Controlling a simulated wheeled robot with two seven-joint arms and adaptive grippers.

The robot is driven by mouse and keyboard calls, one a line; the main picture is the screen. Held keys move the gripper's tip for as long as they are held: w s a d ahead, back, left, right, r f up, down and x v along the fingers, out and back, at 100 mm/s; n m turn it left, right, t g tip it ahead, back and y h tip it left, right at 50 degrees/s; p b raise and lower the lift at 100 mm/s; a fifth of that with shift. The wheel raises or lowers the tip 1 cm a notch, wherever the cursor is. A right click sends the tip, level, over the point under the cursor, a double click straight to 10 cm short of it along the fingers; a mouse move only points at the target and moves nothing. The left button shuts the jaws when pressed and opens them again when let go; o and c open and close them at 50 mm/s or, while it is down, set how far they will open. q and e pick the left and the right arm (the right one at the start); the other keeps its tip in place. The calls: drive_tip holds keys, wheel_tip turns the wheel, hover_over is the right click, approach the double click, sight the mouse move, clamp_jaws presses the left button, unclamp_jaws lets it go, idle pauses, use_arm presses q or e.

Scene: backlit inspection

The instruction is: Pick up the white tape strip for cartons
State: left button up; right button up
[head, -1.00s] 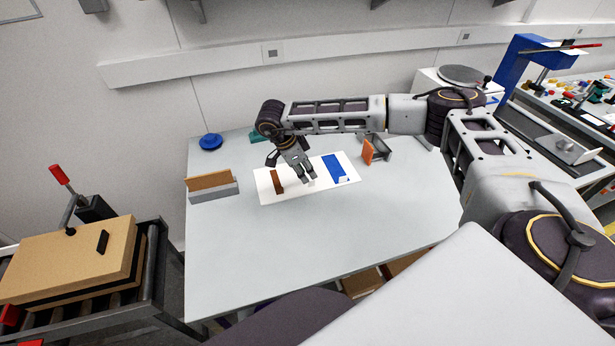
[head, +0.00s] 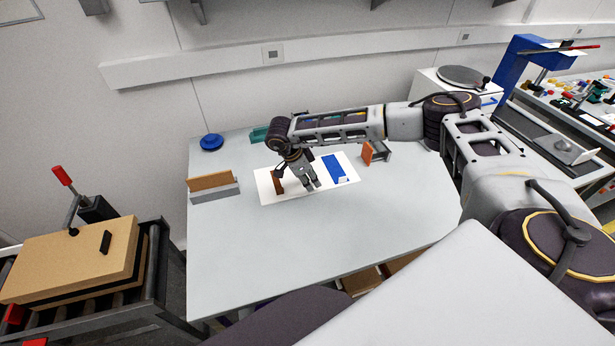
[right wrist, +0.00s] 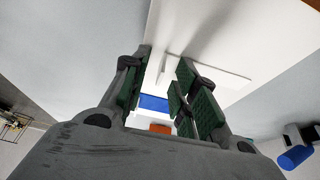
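My right gripper (head: 313,186) is low over the white board (head: 268,193) on the table, between a brown strip (head: 278,182) and a blue strip (head: 334,169). In the right wrist view its green-padded fingers (right wrist: 163,82) stand apart, with a visible gap. A raised white piece (right wrist: 217,68), apparently the white tape strip, lies on the white board near the fingertips; its narrow end shows between them. White on white makes its outline hard to tell, and contact with the fingers cannot be told. In the head view the hand hides most of that spot. My left gripper is out of view.
An orange and grey holder (head: 373,153) stands right of the board. A brown and grey holder (head: 213,187) is at the left, with a blue disc (head: 211,142) behind it and a teal item (head: 259,134) at the back. The table's front (head: 270,260) is clear.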

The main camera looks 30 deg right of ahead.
clamp_jaws()
idle(0.4)
drive_tip(key=shift+r, duration=0.1)
wheel_tip(320, 180, up, 8)
drive_tip(key=shift+b, duration=0.55)
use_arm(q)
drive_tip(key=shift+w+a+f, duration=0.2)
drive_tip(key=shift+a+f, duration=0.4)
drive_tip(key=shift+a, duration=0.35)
use_arm(e)
drive_tip(key=shift+r, duration=0.9)
